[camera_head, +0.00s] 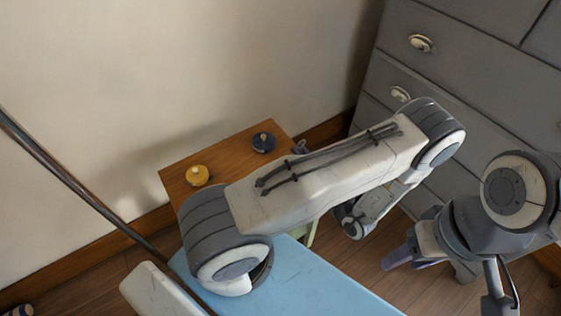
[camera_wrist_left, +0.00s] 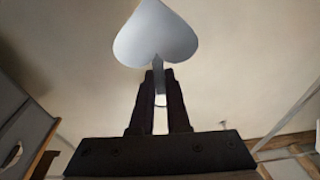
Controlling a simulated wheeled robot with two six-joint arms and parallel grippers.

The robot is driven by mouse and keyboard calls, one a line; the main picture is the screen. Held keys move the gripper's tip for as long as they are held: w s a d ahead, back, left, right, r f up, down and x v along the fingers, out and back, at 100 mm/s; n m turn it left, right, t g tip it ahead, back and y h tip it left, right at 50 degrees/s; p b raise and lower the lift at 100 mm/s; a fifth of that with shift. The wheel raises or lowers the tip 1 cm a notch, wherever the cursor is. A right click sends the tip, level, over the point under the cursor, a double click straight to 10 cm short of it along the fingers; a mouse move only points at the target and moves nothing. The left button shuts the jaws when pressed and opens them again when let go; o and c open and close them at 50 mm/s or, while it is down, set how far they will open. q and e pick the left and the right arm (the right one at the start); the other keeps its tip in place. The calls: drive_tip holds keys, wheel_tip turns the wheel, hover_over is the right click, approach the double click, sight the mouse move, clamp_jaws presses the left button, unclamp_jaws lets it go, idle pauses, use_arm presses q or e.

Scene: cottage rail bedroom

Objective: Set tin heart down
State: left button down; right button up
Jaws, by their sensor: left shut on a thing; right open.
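The tin heart (camera_wrist_left: 156,36) shows in the left wrist view as a pale grey heart-shaped plate. My left gripper (camera_wrist_left: 158,78) is shut on the narrow stem below its lobes; the heart stands clear beyond the fingertips. In the head view my left arm crosses the middle and hides the heart and most or all of its gripper. My right gripper (camera_head: 394,260) is open and empty, low at the right of the head view, in front of the drawers.
A small wooden table (camera_head: 225,152) stands against the wall. A yellow round piece (camera_head: 197,175) and a dark blue one (camera_head: 263,142) sit on it. A light blue surface (camera_head: 325,285) lies in front. A grey chest of drawers (camera_head: 455,92) stands right. A dark rail (camera_head: 75,183) slants across the left.

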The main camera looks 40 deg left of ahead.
use_arm(q)
drive_tip(key=shift+w+a+f, duration=0.1)
drive_tip(key=shift+a+f, duration=0.7)
drive_tip(key=shift+f, duration=0.35)
drive_tip(key=shift+w+a+f, duration=0.1)
drive_tip(key=shift+a+f, duration=0.75)
drive_tip(key=shift+f, duration=0.3)
drive_tip(key=shift+a+f, duration=0.8)
drive_tip(key=shift+f, duration=0.35)
drive_tip(key=shift+f+b, duration=0.15)
drive_tip(key=shift+b, duration=0.2)
drive_tip(key=c, duration=0.9)
unclamp_jaws()
